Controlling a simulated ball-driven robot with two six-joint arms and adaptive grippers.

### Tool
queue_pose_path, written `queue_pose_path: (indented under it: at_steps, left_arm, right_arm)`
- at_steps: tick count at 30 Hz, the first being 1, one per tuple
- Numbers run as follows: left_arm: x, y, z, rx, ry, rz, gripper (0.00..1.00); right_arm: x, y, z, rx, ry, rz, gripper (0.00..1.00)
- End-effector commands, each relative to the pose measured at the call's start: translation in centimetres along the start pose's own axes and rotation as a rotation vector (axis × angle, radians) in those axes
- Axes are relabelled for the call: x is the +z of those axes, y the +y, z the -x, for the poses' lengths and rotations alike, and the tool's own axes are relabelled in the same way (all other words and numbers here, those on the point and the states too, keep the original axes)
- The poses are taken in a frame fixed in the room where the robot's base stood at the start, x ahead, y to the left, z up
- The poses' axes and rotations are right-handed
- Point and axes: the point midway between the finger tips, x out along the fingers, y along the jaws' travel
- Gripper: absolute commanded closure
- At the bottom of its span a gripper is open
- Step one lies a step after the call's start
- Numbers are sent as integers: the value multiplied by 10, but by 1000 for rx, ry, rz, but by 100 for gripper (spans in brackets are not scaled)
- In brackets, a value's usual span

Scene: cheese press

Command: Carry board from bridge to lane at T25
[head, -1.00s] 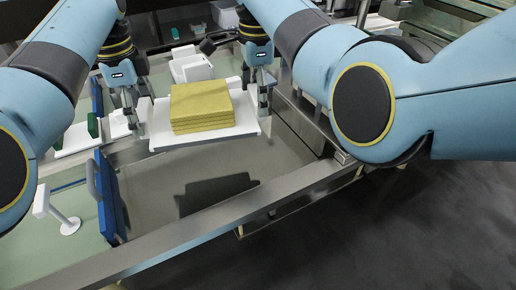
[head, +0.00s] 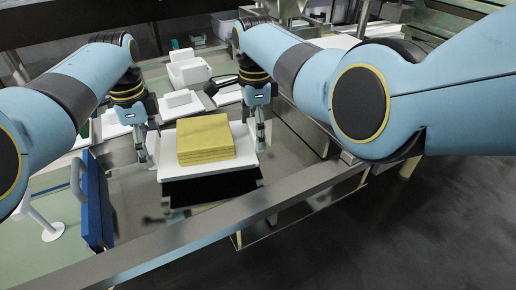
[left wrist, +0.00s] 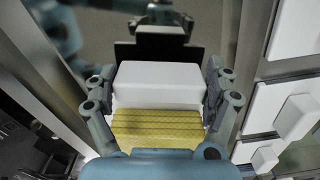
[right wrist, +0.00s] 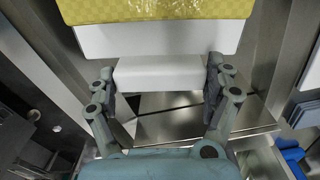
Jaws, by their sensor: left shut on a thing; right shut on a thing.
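A white board (head: 208,172) carries a stack of yellow slabs (head: 205,140) and hangs level above the steel surface. My left gripper (head: 148,152) is shut on its left end and my right gripper (head: 259,137) on its right end. In the left wrist view, the white board (left wrist: 160,80) and the yellow slabs (left wrist: 158,126) lie between and beyond the fingers. In the right wrist view, a white end piece of the board (right wrist: 160,74) sits between the fingers, with the slabs (right wrist: 155,10) beyond.
A dark patch (head: 212,192) shows beneath the board. A steel rail (head: 195,232) runs along the front edge. A blue upright panel with a handle (head: 97,200) and a white stand (head: 50,232) are at left. White blocks and boards (head: 180,104) lie behind.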

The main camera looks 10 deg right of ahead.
Motion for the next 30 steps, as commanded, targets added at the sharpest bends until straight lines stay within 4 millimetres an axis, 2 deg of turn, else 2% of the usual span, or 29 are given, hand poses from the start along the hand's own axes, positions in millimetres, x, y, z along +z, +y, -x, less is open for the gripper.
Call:
queue_pose_path:
  at_steps: [17,30]
  left_arm:
    - [-1,0,-3,0,1,-1,57]
    - [-1,-1,-24,1,0,-1,57]
  right_arm:
    - [1,-2,-2,-4,-2,0,57]
    - [1,-2,-23,-3,-1,0,57]
